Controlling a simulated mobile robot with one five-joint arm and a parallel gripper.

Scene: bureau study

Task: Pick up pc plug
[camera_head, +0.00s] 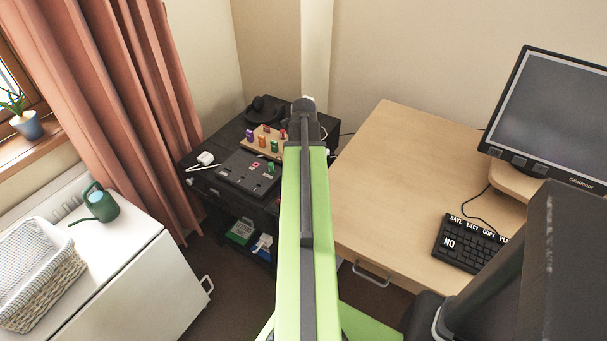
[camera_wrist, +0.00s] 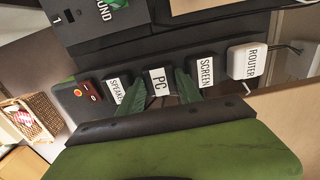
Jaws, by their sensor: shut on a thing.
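In the wrist view, the PC plug (camera_wrist: 160,79) is a dark block with a white "PC" label. It stands between the SPEAKER plug (camera_wrist: 118,92) and the SCREEN plug (camera_wrist: 206,72) in a row on a dark power strip (camera_wrist: 68,98) with a lit switch. My gripper (camera_wrist: 160,91) has one green finger on each side of the PC plug and is shut on it. Whether the plug's base is still in the strip is hidden. In the head view my arm covers the gripper and the plug.
A white ROUTER block (camera_wrist: 247,61) ends the row, close to the SCREEN plug. In the head view a black cabinet (camera_head: 195,181) carries a dark control panel (camera_head: 243,178) and coloured pieces. A wooden desk (camera_head: 395,160) stands to the right, with a keyboard (camera_head: 468,244) and monitor (camera_head: 551,110).

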